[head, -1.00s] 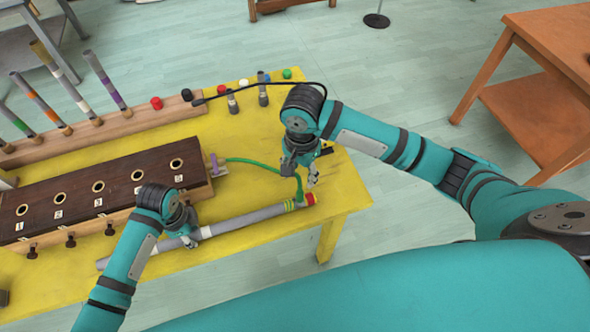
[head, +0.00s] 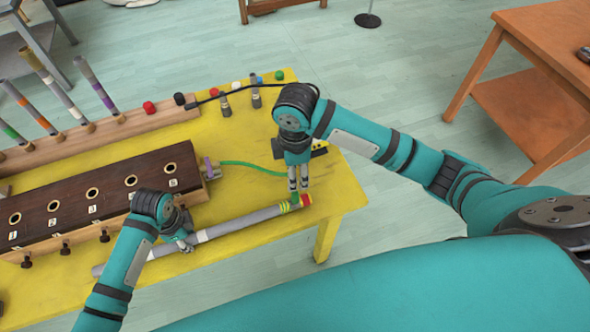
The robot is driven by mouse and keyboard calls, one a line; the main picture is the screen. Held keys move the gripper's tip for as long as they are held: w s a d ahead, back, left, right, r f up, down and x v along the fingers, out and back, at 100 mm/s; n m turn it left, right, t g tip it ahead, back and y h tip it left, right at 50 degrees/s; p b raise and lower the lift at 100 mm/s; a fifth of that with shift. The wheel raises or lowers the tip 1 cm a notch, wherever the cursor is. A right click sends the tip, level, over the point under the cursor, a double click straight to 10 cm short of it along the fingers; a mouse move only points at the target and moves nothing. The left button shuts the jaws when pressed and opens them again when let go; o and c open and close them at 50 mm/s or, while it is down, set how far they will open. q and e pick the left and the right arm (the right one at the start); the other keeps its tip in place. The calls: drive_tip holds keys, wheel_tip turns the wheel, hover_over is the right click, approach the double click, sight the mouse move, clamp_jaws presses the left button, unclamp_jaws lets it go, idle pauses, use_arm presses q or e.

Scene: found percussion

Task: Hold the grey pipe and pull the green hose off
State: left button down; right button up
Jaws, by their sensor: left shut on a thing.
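The grey pipe (head: 245,220) lies slanted along the front of the yellow table, with yellow-green bands and a red cap at its right end. My left gripper (head: 187,243) is shut on the pipe near its middle. The green hose (head: 250,166) runs from a purple-grey fitting at the dark box's right end toward the pipe's banded end.
The dark wooden box (head: 110,195) with several numbered holes stands on the yellow table (head: 335,190) behind the pipe. A wooden rack (head: 100,133) holds several banded tubes. Coloured caps and short tubes stand at the table's back. A brown table (head: 545,70) is at right.

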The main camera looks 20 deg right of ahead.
sight(295, 194)
drive_tip(key=shift+f+n, duration=0.1)
drive_tip(key=shift+n, duration=0.7)
drive_tip(key=shift+f, duration=0.3)
wheel_tip(295, 194, down, 11)
drive_tip(key=shift+f, duration=0.15)
clamp_jaws()
drive_tip(key=shift+r, duration=0.4)
drive_tip(key=shift+r, duration=0.75)
drive_tip(key=shift+r, duration=0.25)
